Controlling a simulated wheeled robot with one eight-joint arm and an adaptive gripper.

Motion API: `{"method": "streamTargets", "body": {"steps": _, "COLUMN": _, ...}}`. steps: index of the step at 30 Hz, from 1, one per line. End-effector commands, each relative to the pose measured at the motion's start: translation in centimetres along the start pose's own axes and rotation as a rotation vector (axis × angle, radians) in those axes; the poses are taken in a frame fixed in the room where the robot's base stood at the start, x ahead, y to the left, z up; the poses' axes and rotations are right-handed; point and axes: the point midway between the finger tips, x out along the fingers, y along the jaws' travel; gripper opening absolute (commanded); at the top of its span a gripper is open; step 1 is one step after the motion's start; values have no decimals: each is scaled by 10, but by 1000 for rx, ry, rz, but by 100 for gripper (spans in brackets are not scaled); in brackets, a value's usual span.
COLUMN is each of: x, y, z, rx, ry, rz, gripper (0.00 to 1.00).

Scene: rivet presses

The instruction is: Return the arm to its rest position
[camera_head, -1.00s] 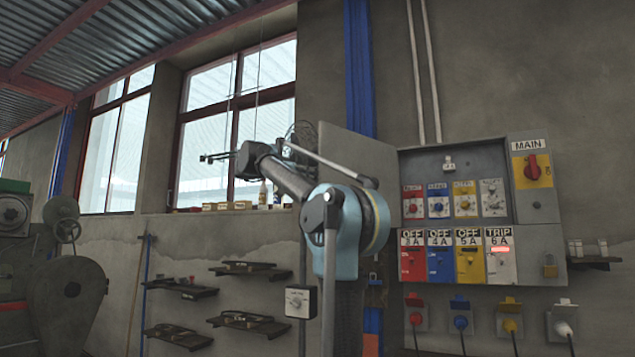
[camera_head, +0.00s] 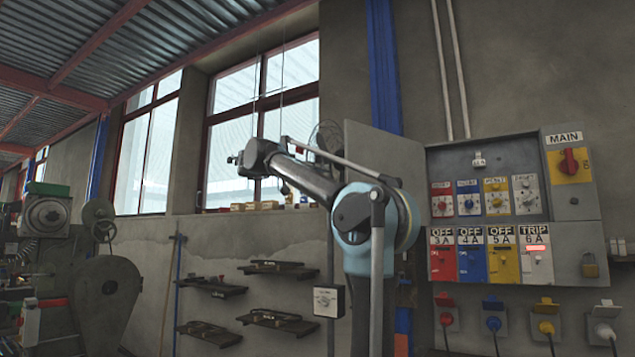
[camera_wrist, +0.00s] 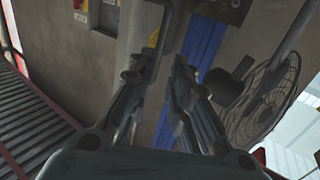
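My gripper (camera_head: 236,159) shows small at the far end of my raised arm in the head view, in front of the window and clear of the wall shelves. In the wrist view, the two fingers of my gripper (camera_wrist: 156,68) stand apart with a gap between them. Nothing is held between them; wall and a blue strip show behind. My arm (camera_head: 300,175) reaches up and to the left from its blue elbow joint.
An electrical panel (camera_head: 440,210) with coloured switches and a red MAIN knob (camera_head: 569,162) is on the right wall. Wall shelves (camera_head: 278,321) hold dark parts. Machines (camera_head: 105,285) stand at left. A fan (camera_wrist: 262,100) is near the gripper in the wrist view.

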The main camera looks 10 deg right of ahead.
Motion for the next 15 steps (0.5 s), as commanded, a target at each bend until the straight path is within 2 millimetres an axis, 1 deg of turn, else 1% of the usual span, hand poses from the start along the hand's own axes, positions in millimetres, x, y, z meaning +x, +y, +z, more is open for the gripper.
{"method": "streamTargets", "body": {"steps": 9, "x": 1, "y": -2, "z": 0, "rx": 10, "ry": 9, "rz": -18, "gripper": 18}}
{"method": "streamTargets", "body": {"steps": 11, "x": 4, "y": -7, "z": 0, "rx": 31, "ry": 27, "rz": -48, "gripper": 18}}
{"method": "streamTargets", "body": {"steps": 15, "x": 13, "y": -26, "z": -2, "rx": 112, "ry": 102, "rz": -195, "gripper": 18}}
